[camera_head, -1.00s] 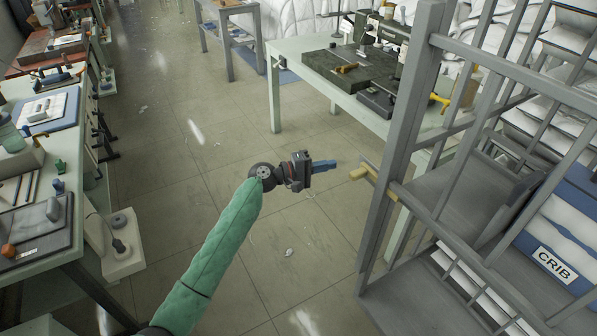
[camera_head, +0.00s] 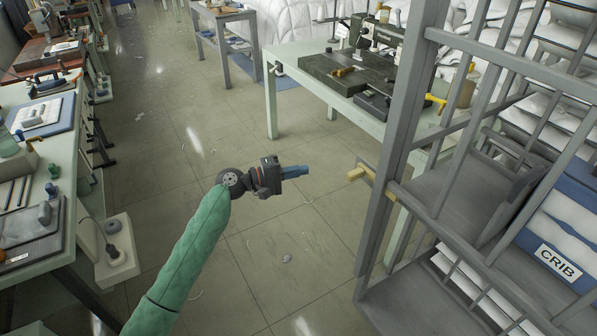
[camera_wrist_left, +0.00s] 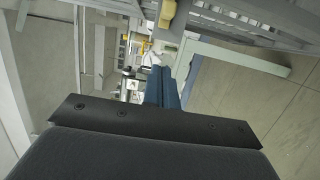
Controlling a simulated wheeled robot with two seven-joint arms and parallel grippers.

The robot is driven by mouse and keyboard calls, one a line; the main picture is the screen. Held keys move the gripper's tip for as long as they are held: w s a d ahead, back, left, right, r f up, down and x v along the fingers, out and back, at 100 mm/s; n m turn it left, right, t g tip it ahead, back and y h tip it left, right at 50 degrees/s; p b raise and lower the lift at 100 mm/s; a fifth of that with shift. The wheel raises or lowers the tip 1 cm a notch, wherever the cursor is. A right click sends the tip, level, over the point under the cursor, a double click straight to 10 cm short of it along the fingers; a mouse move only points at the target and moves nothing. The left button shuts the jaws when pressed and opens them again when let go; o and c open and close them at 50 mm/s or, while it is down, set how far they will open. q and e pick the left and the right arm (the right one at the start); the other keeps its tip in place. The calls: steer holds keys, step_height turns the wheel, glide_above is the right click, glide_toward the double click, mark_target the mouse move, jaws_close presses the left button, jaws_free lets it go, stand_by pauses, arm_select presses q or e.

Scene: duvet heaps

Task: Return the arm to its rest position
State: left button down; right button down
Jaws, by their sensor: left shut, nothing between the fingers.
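My left arm (camera_head: 190,260), in a green quilted sleeve, reaches in from the bottom left in the head view. My left gripper (camera_head: 297,172), with blue fingers, is over open floor, pointing right toward the grey barred crib frame. Its fingers are shut and empty. In the left wrist view the two blue fingers (camera_wrist_left: 162,88) lie side by side, closed together. A gap separates the fingertips from the yellow latch handle (camera_head: 357,174) on the frame. My right gripper is not in view.
The grey barred frame (camera_head: 393,150) with a CRIB label (camera_head: 557,263) stands at the right. A pale green table (camera_head: 290,62) with machinery stands at the back. A cluttered workbench (camera_head: 85,150) runs along the left. The tiled floor (camera_head: 160,120) between is mostly clear.

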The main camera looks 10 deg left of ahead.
arm_select(q)
steer(key=shift+f, duration=0.1)
steer(key=s+a+f+m+y, duration=0.3)
steer(key=s+f+y, duration=0.15)
steer(key=s, duration=0.25)
steer(key=s+a+f+m+y, duration=0.2)
steer(key=s+a+f+y, duration=0.1)
steer(key=s+y, duration=0.4)
steer(key=s+a+f+m+y, duration=0.3)
steer(key=s+y, duration=0.1)
steer(key=s, duration=0.4)
steer(key=s+f+g, duration=0.1)
steer(key=s+f, duration=0.3)
steer(key=s, duration=0.4)
steer(key=s+f+n+g, duration=0.1)
steer(key=s+f, duration=0.3)
steer(key=s, duration=0.4)
steer(key=s+d+f+g, duration=0.1)
steer(key=s+f+g, duration=0.2)
steer(key=s, duration=0.4)
steer(key=shift+s+f, duration=0.4)
steer(key=shift+f, duration=0.05)
steer(key=shift+d+h, duration=0.1)
steer(key=shift+h, duration=0.15)
